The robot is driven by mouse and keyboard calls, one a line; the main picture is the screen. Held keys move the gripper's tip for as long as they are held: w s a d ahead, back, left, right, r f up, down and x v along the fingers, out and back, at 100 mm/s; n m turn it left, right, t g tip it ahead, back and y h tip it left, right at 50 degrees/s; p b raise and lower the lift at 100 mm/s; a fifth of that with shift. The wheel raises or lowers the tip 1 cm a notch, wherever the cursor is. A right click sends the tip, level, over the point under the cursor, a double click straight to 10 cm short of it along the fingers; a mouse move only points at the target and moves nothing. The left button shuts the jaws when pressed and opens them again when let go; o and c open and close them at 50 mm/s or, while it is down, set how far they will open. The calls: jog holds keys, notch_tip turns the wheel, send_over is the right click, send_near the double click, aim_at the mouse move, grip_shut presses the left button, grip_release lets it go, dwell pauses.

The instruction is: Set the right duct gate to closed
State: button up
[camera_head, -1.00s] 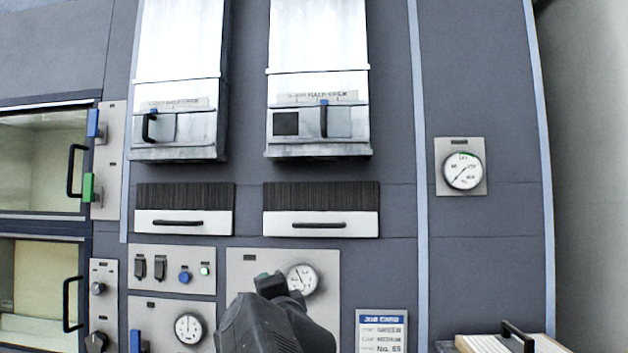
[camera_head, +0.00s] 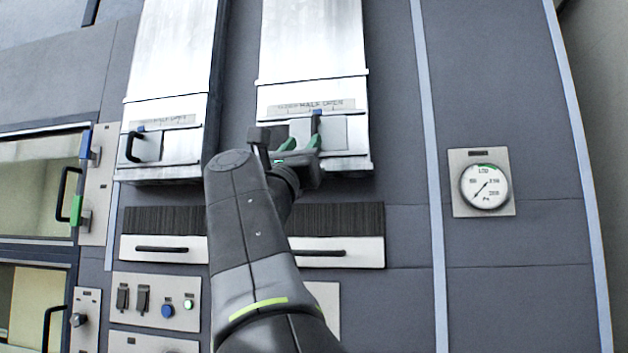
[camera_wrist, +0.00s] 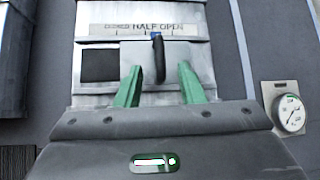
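The right duct gate is a grey sliding plate (camera_wrist: 136,52) at the foot of the right metal duct, with an upright black handle (camera_wrist: 158,58). Its blue pointer (camera_wrist: 155,34) stands near the middle of the scale (camera_wrist: 145,27), marked CLOSED, HALF, OPEN from left to right. A dark square opening (camera_wrist: 99,65) shows left of the plate in the wrist view. My gripper (camera_wrist: 160,84) has its green fingers apart, one on each side of the handle's line, with the handle seen between and just beyond the tips. In the head view my gripper (camera_head: 301,143) is at the gate, partly covering it.
The left duct has a similar gate with a black handle (camera_head: 133,147). Below are dark vents with drawer handles (camera_head: 161,249), and a switch panel (camera_head: 155,297). A round gauge (camera_head: 485,186) is at the right. The wall between the right duct and the gauge is clear.

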aim_at(313, 128)
jog(key=p+x, duration=0.4)
jog(key=x, duration=0.5)
grip_shut()
